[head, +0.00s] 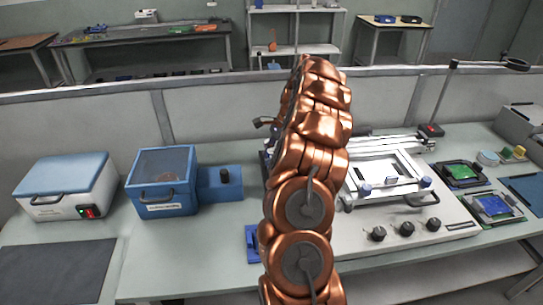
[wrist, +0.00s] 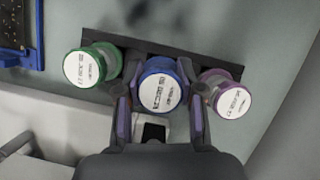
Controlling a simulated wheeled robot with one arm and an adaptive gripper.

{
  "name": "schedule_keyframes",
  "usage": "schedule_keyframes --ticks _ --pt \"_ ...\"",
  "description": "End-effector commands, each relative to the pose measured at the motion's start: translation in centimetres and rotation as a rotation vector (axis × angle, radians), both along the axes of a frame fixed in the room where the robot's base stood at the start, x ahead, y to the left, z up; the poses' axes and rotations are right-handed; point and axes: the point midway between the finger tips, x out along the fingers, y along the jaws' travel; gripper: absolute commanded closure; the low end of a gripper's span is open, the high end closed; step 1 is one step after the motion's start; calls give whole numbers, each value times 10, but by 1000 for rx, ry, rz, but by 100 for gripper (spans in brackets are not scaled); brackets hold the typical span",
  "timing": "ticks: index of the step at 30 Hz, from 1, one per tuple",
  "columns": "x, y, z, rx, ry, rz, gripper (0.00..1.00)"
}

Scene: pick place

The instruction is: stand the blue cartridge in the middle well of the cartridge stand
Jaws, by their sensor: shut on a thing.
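The blue cartridge (wrist: 160,88), with a white labelled top, is in the middle of the wrist view. My gripper (wrist: 157,98) is shut on it, one finger on each side. The cartridge stand (wrist: 140,44) is a dark bar behind and beneath. A green cartridge (wrist: 90,66) is at its left and a purple cartridge (wrist: 228,93) at its right. The blue one is between them, over the middle of the stand; the well is hidden, so I cannot tell how deep it sits. In the head view my arm hides the gripper, cartridges and stand.
The gripper's fingers pass close to the green and purple cartridges. A white machine with knobs (head: 404,228) is right of my arm. A blue box (head: 163,180) and a white box with a blue lid (head: 66,185) stand at left. A dark mat (head: 58,268) lies at front left.

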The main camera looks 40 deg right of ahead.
Motion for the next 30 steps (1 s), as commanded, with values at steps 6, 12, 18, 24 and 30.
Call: schedule_keyframes --ticks 6,12,18,24,30 --pt "0 0 0 0 -1 0 100" --pt "0 0 -3 0 0 0 100" --pt "0 0 -7 0 0 0 100" --pt "0 0 -9 0 -1 0 100" --pt "0 0 -8 0 -1 0 100"
